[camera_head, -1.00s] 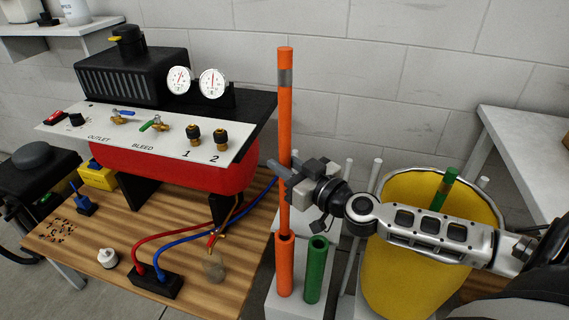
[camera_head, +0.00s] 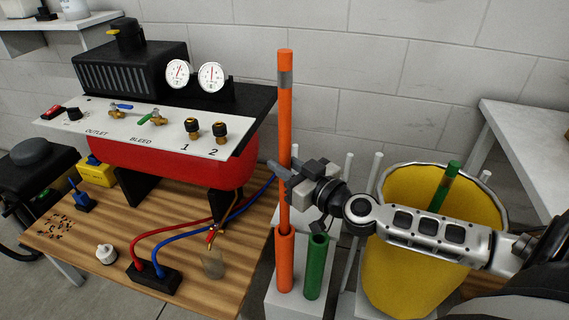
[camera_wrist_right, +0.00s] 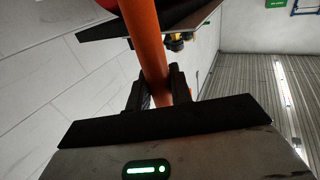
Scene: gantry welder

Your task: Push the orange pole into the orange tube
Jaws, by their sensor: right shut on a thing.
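The orange pole (camera_head: 285,110) stands upright, with a grey band near its top. Its lower end meets the mouth of the orange tube (camera_head: 285,265); how deep it sits inside is hidden. My right gripper (camera_head: 284,178) is shut on the pole around its middle, above the tube. In the right wrist view the pole (camera_wrist_right: 148,45) passes between the two dark fingers of my right gripper (camera_wrist_right: 155,88). My left gripper is not in view.
A green tube (camera_head: 315,268) stands right beside the orange tube on a pale block. A yellow bin (camera_head: 395,275) with a green pole (camera_head: 444,188) is at the right. The wooden table (camera_head: 100,262) with the red tank machine (camera_head: 170,165) is at the left.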

